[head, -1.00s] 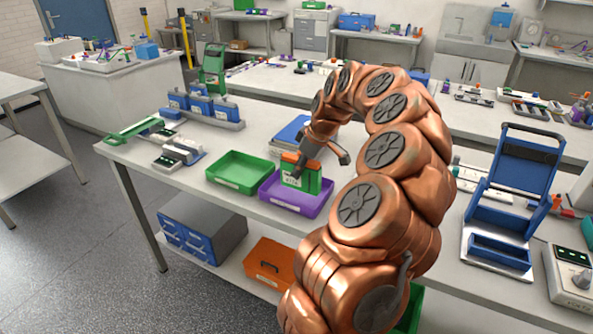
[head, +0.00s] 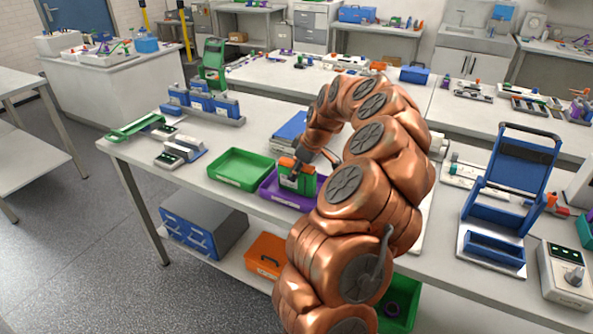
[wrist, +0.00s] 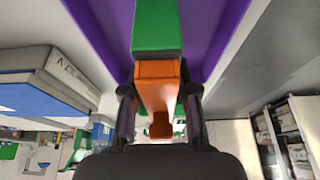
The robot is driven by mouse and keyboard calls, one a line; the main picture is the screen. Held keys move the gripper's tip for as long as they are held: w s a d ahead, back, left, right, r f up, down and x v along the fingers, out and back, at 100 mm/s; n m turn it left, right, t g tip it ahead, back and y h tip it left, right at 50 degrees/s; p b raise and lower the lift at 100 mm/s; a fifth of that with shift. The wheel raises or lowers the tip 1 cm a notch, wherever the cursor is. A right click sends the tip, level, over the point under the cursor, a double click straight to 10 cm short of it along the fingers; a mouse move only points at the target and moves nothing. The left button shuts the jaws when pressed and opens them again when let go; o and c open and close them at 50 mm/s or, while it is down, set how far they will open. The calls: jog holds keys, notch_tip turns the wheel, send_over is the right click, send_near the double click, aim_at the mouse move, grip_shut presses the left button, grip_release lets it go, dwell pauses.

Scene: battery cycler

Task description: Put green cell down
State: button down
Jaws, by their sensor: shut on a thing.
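The green cell (head: 304,183) has a green body and an orange top. In the head view it is upright at the purple tray (head: 271,193), low within its rim; I cannot tell if it touches the floor of the tray. My gripper (head: 292,172) is shut on the cell from above, partly hidden by my arm. In the wrist view the two fingers of my gripper (wrist: 158,100) flank the orange top of the cell (wrist: 156,72), with the purple tray (wrist: 209,25) beyond.
A green tray (head: 240,169) stands left of the purple one. A blue-topped device (head: 290,130) is just behind. A blue cradle (head: 497,203) stands at the right. Cell holders (head: 200,105) sit back left.

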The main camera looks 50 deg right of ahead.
jog(key=shift+f, duration=0.1)
jog(key=c, duration=0.9)
grip_release()
jog(key=b+v, duration=0.3)
jog(key=v, duration=0.9)
